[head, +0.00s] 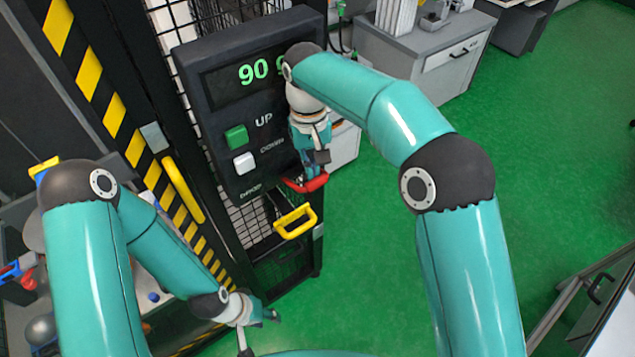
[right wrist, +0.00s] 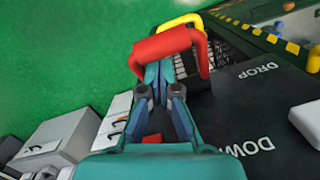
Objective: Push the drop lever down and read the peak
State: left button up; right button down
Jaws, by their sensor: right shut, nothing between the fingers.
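The drop lever appears to be the red bar handle (head: 312,184) at the lower right of the dark control panel (head: 215,130); it fills the upper middle of the right wrist view (right wrist: 166,46). My right gripper (head: 318,158) is shut and empty, its fingertips right at the red bar. It also shows in the right wrist view (right wrist: 160,82), overlapping the bar; I cannot tell whether they touch. The green readout (head: 262,72) shows "90" and part of another digit, the rest hidden by my right arm. My left gripper (head: 262,318) is low by the tower base, its jaws unclear.
A green button (head: 236,136) and a white button (head: 243,163) sit on the panel. A yellow handle (head: 296,221) is just below the lever; another yellow bar (head: 183,190) is on the striped post. Grey cabinets (head: 425,60) stand behind.

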notch_tip(320, 180, up, 7)
jog(key=shift+w+a+r, duration=0.15)
jog(key=shift+w, duration=0.2)
jog(key=shift+s, duration=0.1)
dwell(0.7)
